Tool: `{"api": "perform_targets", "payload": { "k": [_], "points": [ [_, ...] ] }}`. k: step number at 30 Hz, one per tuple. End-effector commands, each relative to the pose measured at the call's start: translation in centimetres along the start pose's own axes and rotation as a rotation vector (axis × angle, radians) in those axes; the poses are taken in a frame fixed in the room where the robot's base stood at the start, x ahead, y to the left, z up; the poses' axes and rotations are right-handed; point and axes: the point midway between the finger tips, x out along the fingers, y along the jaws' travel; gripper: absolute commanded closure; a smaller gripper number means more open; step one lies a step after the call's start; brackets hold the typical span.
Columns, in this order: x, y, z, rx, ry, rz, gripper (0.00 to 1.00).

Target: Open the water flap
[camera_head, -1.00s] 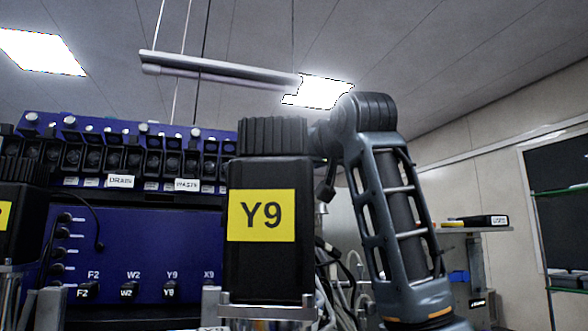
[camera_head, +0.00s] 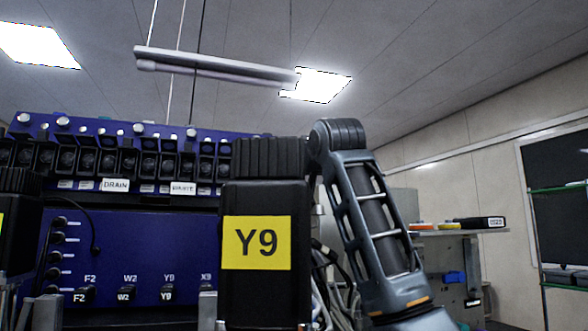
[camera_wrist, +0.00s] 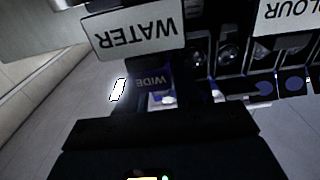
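The white WATER label (camera_wrist: 137,30) shows upside down and close at the top of the wrist view. Dark flap parts around it are hard to make out, so I cannot tell whether the water flap is open. In the head view, a row of black flaps (camera_head: 128,161) runs along the blue machine, and no WATER label is readable there. A wide dark shape in the lower wrist view appears to be my gripper (camera_wrist: 160,110), just below the WATER label. Its fingers are too dark to separate, and contact is unclear. In the head view the gripper is hidden behind the Y9 bottle.
The black Y9 bottle (camera_head: 263,275) stands close in front, left of my arm. A blue panel (camera_head: 130,245) with several knobs lies behind. DRAIN (camera_head: 115,185) and WASTE (camera_head: 183,188) labels sit below the flaps. A COLOUR label (camera_wrist: 290,14) is at the wrist view's upper right. A shelf (camera_head: 455,232) stands right.

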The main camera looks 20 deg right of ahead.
Motion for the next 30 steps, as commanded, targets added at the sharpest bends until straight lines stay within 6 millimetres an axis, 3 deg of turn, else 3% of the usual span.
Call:
{"api": "perform_targets", "payload": {
  "k": [7, 20, 30],
  "points": [
    [-0.02, 0.01, -0.01, 0.0, 0.0, 0.0, 0.96],
    [-0.21, -0.02, -0.34, 0.0, -0.099, 0.0, 0.96],
    [-0.64, -0.06, -0.97, 0.001, -0.384, -0.001, 0.96]
  ]
}}
